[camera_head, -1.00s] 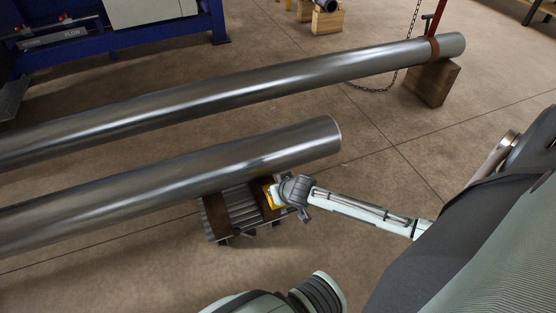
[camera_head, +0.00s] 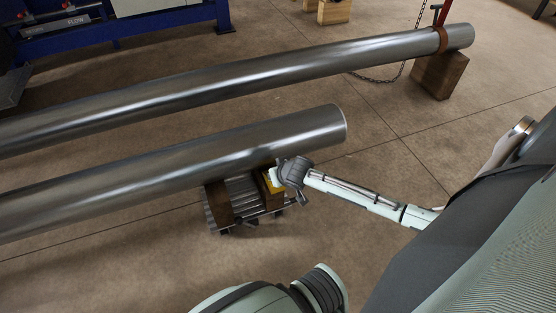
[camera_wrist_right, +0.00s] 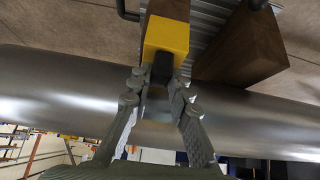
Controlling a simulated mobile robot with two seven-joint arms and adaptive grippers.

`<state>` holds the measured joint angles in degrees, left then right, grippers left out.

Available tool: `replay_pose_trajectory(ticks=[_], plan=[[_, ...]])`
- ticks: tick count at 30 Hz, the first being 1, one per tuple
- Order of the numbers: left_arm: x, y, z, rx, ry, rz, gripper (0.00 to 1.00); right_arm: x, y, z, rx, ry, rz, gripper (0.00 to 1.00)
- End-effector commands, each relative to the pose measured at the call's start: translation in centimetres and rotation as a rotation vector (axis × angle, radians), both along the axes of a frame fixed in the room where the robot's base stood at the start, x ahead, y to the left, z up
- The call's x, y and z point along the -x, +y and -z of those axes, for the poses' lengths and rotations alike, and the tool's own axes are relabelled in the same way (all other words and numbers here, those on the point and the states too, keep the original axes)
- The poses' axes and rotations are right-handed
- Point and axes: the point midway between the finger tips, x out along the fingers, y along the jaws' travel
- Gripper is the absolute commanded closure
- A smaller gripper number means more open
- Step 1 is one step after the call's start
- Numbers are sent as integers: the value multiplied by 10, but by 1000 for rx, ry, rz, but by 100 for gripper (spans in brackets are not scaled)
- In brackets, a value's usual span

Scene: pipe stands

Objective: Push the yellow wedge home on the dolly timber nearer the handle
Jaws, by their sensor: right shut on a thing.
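The yellow wedge (camera_head: 274,180) sits at the right timber (camera_head: 268,193) of the dolly (camera_head: 240,203), close to the underside of the near steel pipe (camera_head: 200,165). My right gripper (camera_head: 283,174) is shut on the wedge from its right side. In the right wrist view the yellow wedge (camera_wrist_right: 166,38) lies against the end of a brown timber (camera_wrist_right: 168,8), and the fingers (camera_wrist_right: 160,84) close on a dark part at its near end. The wedge's contact with the pipe is hidden. My left gripper is not in view.
A second brown timber (camera_head: 217,203) stands at the dolly's left side. A longer pipe (camera_head: 300,72) lies behind, its right end on a wooden block (camera_head: 440,75) with a chain (camera_head: 380,77) beside it. A blue frame (camera_head: 130,27) stands at the back left. Floor right of the dolly is clear.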

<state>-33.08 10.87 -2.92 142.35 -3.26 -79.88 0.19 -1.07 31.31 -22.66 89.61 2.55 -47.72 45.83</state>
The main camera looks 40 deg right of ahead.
Motion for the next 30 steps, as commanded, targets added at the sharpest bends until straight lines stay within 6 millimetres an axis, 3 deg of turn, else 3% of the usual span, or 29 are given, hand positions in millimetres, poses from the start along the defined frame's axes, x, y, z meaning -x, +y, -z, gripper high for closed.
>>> replay_pose_trajectory(ticks=[5, 6, 11, 30], plan=[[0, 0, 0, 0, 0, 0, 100, 0, 0, -1, 0, -1, 0, 100], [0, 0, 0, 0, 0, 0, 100, 0, 0, 0, 0, -1, 0, 78], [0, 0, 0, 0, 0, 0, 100, 0, 0, 0, 0, -1, 0, 58], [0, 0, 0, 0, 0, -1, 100, 3, 0, -4, 0, 0, 0, 57]])
